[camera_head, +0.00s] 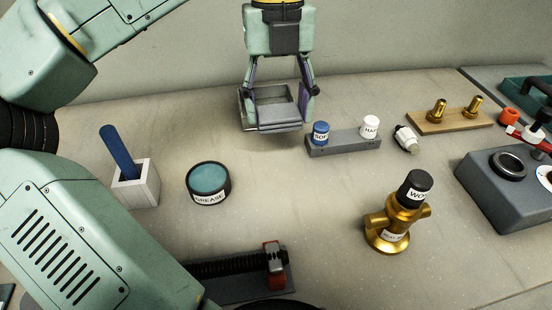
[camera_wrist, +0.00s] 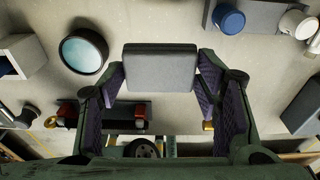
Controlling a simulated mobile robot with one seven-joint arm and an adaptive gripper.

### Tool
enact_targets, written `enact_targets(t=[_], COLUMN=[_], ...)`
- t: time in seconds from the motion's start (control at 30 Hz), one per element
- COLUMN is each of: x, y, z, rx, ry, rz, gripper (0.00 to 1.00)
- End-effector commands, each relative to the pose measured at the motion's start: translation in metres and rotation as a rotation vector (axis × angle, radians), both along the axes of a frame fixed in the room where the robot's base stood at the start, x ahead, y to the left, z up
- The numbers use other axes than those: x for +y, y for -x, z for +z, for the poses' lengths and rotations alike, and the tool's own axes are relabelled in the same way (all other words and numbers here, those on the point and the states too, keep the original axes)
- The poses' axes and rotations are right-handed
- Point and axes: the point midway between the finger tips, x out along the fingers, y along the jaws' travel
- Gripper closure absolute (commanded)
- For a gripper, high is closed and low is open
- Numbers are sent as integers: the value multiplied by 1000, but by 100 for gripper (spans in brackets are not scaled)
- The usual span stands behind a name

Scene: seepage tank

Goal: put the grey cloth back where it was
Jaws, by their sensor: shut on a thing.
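The grey cloth (camera_wrist: 160,70) is a folded grey pad in the wrist view. My gripper (camera_wrist: 161,80) is shut on it, with one purple-padded finger at each side. In the head view my gripper (camera_head: 280,104) points down at the back of the bench, and the cloth (camera_head: 281,117) shows low between its fingers. A grey, tray-like shape (camera_head: 243,108) with a raised edge shows around the fingers there. I cannot tell where cloth and tray-like shape meet, or whether the cloth touches anything below.
Right of my gripper is a grey rack (camera_head: 345,145) with blue (camera_head: 320,133) and white (camera_head: 370,126) bottles. A grease tin (camera_head: 208,184) and white holder (camera_head: 137,186) stand left. A brass valve (camera_head: 395,218) stands front right.

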Motion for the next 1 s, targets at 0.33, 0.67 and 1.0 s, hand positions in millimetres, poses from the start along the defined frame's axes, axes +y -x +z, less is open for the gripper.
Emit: enact_targets(t=[0.33, 0.67, 1.0], x=[0, 0, 0], y=[0, 1, 0], z=[-55, -91, -98], rx=[1, 2, 0], ry=[2, 2, 1], rz=[-3, -2, -1], gripper=[69, 69, 69])
